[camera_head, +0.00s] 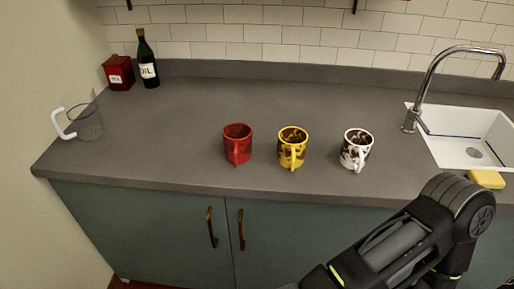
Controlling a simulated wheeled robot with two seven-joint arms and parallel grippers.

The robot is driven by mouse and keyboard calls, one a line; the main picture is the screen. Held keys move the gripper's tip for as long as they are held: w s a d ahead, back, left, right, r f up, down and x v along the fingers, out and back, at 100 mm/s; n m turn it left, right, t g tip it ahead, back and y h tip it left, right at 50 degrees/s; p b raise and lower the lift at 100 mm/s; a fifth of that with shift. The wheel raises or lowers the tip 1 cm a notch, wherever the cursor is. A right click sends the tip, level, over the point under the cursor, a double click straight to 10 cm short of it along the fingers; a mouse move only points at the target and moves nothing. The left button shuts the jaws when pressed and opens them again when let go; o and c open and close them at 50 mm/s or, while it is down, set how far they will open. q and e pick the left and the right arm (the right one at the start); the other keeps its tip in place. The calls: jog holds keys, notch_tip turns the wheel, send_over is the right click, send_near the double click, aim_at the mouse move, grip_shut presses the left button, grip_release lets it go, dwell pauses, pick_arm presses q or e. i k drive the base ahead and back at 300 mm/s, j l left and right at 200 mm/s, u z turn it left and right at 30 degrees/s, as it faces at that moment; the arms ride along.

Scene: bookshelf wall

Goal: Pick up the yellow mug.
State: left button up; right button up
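The yellow mug (291,147) stands upright on the grey counter (200,112), with dark patches on its side and its handle facing the front. It is between a red mug (237,144) on its left and a white mug with dark patches (356,149) on its right, with gaps on both sides. Part of my arm shows at the lower right, in front of the counter and below the mugs. No gripper fingers are visible, and nothing touches the yellow mug.
A clear jug (87,122) with a white handle stands at the left end. A red tin (118,73) and an oil bottle (148,62) are at the back left. A sink (465,140), tap (428,85) and yellow sponge (487,179) are at the right. The counter behind the mugs is clear.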

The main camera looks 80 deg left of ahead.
aim_at(292, 141)
jog(key=u, duration=2.5)
